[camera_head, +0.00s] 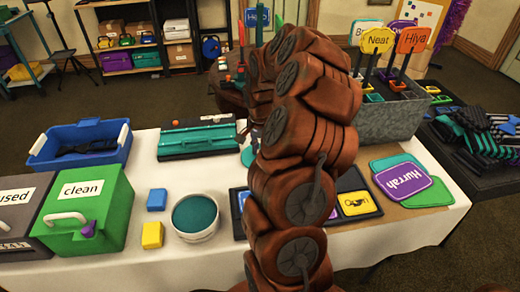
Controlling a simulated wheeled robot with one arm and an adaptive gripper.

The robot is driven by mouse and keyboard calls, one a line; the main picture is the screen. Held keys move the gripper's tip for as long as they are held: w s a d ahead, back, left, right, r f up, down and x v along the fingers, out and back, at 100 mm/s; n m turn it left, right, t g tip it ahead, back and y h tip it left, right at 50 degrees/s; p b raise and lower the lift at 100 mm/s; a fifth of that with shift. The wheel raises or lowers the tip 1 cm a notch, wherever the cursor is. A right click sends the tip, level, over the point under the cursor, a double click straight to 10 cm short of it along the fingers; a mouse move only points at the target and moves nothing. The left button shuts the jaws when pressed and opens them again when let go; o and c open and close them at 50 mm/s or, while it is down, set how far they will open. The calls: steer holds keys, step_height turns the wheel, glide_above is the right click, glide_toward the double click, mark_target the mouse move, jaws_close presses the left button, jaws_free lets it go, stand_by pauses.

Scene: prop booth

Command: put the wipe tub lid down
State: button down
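A round white tub (196,218) stands on the white-covered table, with a teal round top or filling; I cannot tell whether that is a lid or its contents. It looks most like the wipe tub. I cannot make out a separate lid. My thick, rust-brown segmented arm rises through the middle of the view and bends over at the top. Its far end drops behind its own links, so my gripper and anything in it are hidden.
A blue bin (82,143), a green box marked clean (88,205) and a grey box marked used (20,215) stand left. Blue (157,200) and yellow (152,235) blocks sit beside the tub. A metal planter with signs (385,118) stands right. Bare cloth shows front-left.

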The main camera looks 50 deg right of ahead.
steer(key=c, duration=1)
jaws_free()
steer(key=shift+a+r+b, duration=0.1)
steer(key=shift+r+b, duration=0.45)
steer(key=shift+r, duration=5.55)
